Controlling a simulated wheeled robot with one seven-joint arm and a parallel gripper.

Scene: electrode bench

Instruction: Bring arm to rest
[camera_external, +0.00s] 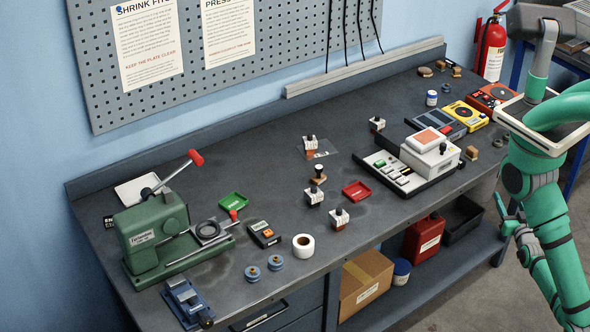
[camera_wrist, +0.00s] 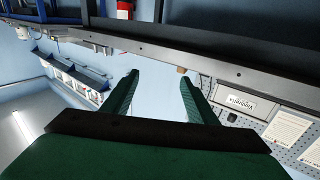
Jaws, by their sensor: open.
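My green arm hangs at the right edge in the external view, folded downward beside the bench end. My gripper (camera_external: 507,218) is low there, next to the bench's right side and below the level of its top. In the wrist view my gripper (camera_wrist: 158,85) shows two green fingers spread apart with nothing between them. It is open and empty. The workbench (camera_external: 270,180) is dark grey, and the gripper is apart from the things on it.
A green press (camera_external: 152,235) stands at the bench's left end. A white device (camera_external: 432,152) and a yellow box (camera_external: 465,116) stand towards the right. A red can (camera_external: 424,237) and cardboard box (camera_external: 365,284) are on the lower shelf. A fire extinguisher (camera_external: 490,50) is behind.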

